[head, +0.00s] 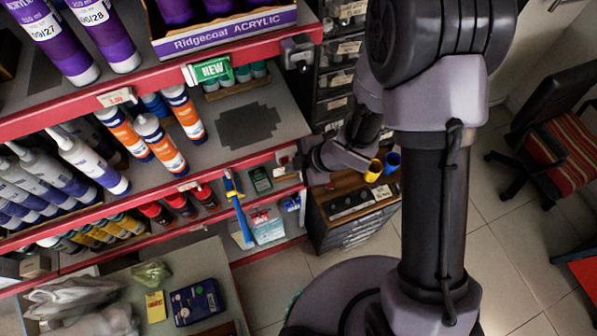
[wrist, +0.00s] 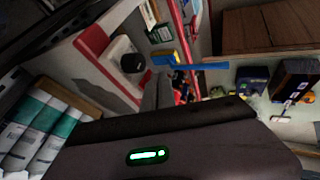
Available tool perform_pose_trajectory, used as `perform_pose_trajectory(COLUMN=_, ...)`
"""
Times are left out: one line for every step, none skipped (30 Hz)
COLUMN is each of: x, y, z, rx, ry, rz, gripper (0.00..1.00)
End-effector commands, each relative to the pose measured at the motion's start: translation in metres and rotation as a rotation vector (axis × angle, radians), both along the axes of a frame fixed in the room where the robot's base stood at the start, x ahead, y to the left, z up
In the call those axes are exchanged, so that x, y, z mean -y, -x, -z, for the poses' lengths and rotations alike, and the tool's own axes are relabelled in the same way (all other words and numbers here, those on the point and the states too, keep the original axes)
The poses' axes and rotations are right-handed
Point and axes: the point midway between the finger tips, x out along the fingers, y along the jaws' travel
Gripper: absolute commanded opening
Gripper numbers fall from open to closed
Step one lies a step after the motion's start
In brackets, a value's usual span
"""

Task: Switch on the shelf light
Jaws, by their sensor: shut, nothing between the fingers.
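A small grey box with a dark front (head: 298,52) is fixed at the right end of the upper red shelf edge in the head view; it may be the light's switch. In the wrist view, a pale box with a round black part (wrist: 126,56) sits beside a red shelf edge, left of my fingers; I cannot tell if it is the same box. My gripper (head: 314,165) is beside the lower shelf's right end, below the grey box, partly hidden by its own wrist. Its fingers (wrist: 158,90) are shut and empty in the wrist view. No lamp is clearly visible.
Shelves hold cartridges (head: 155,140) and a purple box (head: 225,30). A blue and yellow tool (head: 238,208) hangs from the lower shelf edge. A drawer cabinet (head: 340,222) with yellow and blue cups stands near my gripper. A chair (head: 560,150) is at right; tiled floor lies clear between.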

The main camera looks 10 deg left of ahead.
Motion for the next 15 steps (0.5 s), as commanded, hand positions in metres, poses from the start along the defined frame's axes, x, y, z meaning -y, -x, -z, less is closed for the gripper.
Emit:
perform_pose_trajectory(x=-0.0010, y=-0.0013, z=0.0001, rx=-0.001, ry=0.000, rz=0.000, gripper=0.00)
perform_pose_trajectory(x=-0.0015, y=-0.0021, z=0.0004, rx=-0.001, ry=0.000, rz=0.000, gripper=0.00)
perform_pose_trajectory(x=-0.0019, y=-0.0027, z=0.0006, rx=-0.001, ry=0.000, rz=0.000, gripper=0.00)
perform_pose_trajectory(x=-0.0019, y=-0.0030, z=0.0007, rx=-0.001, ry=0.000, rz=0.000, gripper=0.00)
perform_pose_trajectory(x=-0.0020, y=-0.0032, z=0.0008, rx=-0.001, ry=0.000, rz=0.000, gripper=0.00)
perform_pose_trajectory(x=-0.0020, y=-0.0031, z=0.0009, rx=-0.001, ry=0.000, rz=0.000, gripper=0.00)
perform_pose_trajectory(x=-0.0018, y=-0.0030, z=0.0009, rx=-0.001, ry=0.000, rz=0.000, gripper=0.00)
perform_pose_trajectory(x=-0.0018, y=-0.0030, z=0.0009, rx=-0.001, ry=0.000, rz=0.000, gripper=0.00)
perform_pose_trajectory(x=-0.0018, y=-0.0030, z=0.0009, rx=-0.001, ry=0.000, rz=0.000, gripper=0.00)
perform_pose_trajectory(x=-0.0018, y=-0.0030, z=0.0009, rx=-0.001, ry=0.000, rz=0.000, gripper=0.00)
perform_pose_trajectory(x=-0.0019, y=-0.0032, z=0.0011, rx=-0.001, ry=0.000, rz=0.000, gripper=0.00)
perform_pose_trajectory(x=-0.0026, y=-0.0043, z=0.0017, rx=0.001, ry=0.000, rz=-0.001, gripper=0.00)
perform_pose_trajectory(x=-0.0036, y=-0.0060, z=0.0027, rx=0.001, ry=0.000, rz=-0.002, gripper=0.00)
perform_pose_trajectory(x=-0.0043, y=-0.0071, z=0.0033, rx=0.001, ry=0.000, rz=-0.001, gripper=0.00)
perform_pose_trajectory(x=-0.0040, y=-0.0067, z=0.0027, rx=0.001, ry=0.000, rz=-0.001, gripper=0.00)
